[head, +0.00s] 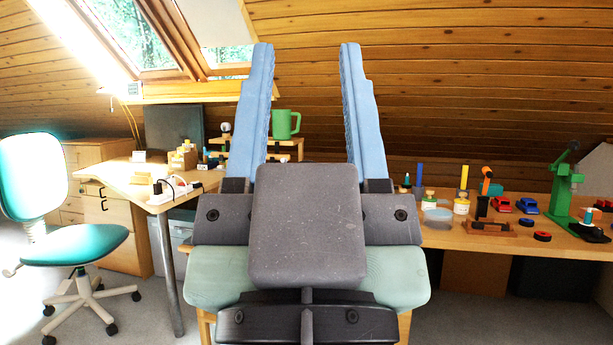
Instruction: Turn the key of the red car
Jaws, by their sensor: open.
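A small red car (501,205) stands on the long wooden table on the right, just left of a blue car (528,207). Another small red object (603,204), perhaps a car, lies at the table's far right behind the green press. No key can be made out on the red car at this size. My gripper (307,55) fills the middle of the view, its two blue fingers pointing up and wide apart. It is open and empty, well left of the red car and apart from the table's objects.
The long table (450,238) also holds a green press (563,195), a wooden block with a black-and-orange tool (486,205), small jars (461,203) and dark wheels. A teal chair (70,240) and a desk (130,185) stand left. A green mug (285,124) sits behind my gripper.

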